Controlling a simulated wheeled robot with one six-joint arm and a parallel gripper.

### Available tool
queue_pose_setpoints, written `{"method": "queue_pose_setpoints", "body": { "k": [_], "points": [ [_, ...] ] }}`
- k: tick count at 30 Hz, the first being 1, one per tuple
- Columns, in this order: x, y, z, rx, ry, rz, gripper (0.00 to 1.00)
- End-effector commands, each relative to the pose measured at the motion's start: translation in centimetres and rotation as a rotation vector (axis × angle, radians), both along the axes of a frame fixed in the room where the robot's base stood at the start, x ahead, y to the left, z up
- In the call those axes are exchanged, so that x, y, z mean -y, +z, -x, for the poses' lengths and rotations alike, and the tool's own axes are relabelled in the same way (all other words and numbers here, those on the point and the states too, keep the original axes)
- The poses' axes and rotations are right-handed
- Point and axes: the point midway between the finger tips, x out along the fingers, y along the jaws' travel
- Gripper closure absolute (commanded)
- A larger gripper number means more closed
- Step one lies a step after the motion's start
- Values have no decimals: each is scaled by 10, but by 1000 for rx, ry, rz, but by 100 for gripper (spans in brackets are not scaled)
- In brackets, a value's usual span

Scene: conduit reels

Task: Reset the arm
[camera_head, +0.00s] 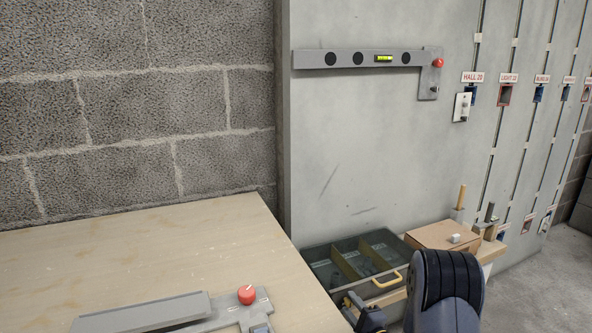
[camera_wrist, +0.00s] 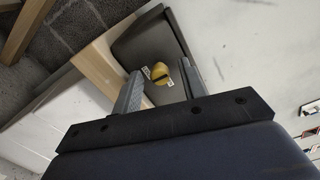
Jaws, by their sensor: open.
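My arm (camera_head: 445,290) rises at the bottom right of the head view, in front of the bench with the dark tray. In the wrist view my gripper (camera_wrist: 160,82) has its two grey fingers apart, with no object clearly held between them. Beyond the fingers is a dark panel or box side (camera_wrist: 150,42) with a yellow rounded piece (camera_wrist: 160,72) and small white tags. I cannot tell whether the fingers touch it. The fingertips are not clearly visible in the head view.
A divided dark tray (camera_head: 318,254) with a yellow handle and a cardboard box (camera_head: 440,235) stand by the wall. A wooden table (camera_head: 130,245) at left bears a grey bar with a red knob (camera_head: 246,294). A level (camera_head: 345,58) and labelled conduits (camera_head: 474,75) are on the wall.

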Motion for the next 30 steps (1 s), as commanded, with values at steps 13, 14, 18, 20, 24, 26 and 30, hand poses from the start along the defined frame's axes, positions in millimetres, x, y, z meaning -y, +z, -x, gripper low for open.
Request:
{"method": "queue_pose_setpoints", "body": {
  "k": [13,14,18,20,24,26,30],
  "points": [
    [17,0,36,-9,-5,-10,60],
    [19,0,41,-8,-4,-12,60],
    [29,0,66,-8,-4,-12,60],
    [34,0,76,-8,-5,-11,60],
    [43,0,99,-8,-6,-12,60],
    [39,-1,95,-3,3,-9,60],
    [28,-1,70,-1,5,-7,60]
  ]
}}
